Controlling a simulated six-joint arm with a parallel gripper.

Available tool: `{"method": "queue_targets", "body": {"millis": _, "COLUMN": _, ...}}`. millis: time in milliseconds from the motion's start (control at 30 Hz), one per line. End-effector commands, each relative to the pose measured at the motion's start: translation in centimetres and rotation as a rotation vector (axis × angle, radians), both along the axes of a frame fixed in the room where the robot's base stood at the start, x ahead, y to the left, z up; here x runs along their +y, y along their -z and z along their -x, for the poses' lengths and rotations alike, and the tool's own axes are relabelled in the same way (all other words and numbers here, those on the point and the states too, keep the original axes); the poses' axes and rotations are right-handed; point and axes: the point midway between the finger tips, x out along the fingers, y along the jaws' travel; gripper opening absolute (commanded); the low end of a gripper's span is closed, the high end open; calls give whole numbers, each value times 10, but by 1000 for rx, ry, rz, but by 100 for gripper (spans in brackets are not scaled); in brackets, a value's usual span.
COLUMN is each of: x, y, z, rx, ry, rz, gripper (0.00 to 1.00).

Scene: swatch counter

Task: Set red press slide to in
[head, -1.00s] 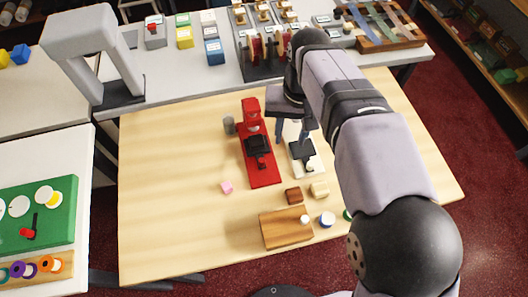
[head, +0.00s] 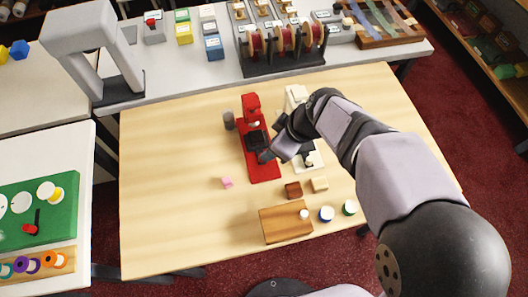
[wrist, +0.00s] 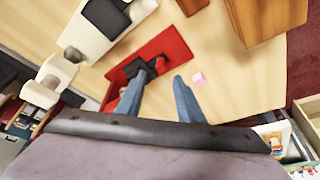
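The red press (head: 264,172) stands on the wooden table, with its red head at the back and a black slide plate (head: 256,139) on its base. My gripper (head: 266,154) is low over the front of this base, near the slide's handle, which it hides in the head view. In the wrist view my gripper (wrist: 160,88) has its two blue-grey fingers apart. The red base (wrist: 172,45) and a dark slide part (wrist: 156,66) show just beyond and between the fingertips. I cannot tell whether a finger touches the slide.
A white press (head: 296,96) stands just right, partly hidden by my arm. The table's left side is clear.

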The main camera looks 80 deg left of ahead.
Motion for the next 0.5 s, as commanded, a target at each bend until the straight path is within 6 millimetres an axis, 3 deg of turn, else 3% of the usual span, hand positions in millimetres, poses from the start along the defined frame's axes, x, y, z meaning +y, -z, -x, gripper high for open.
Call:
{"method": "queue_targets", "body": {"millis": 267, "x": 1, "y": 5, "z": 2, "rx": -3, "ry": -13, "rz": 0, "gripper": 34}}
{"method": "queue_targets", "body": {"millis": 500, "x": 8, "y": 29, "z": 9, "rx": -3, "ry": -13, "rz": 1, "gripper": 34}}
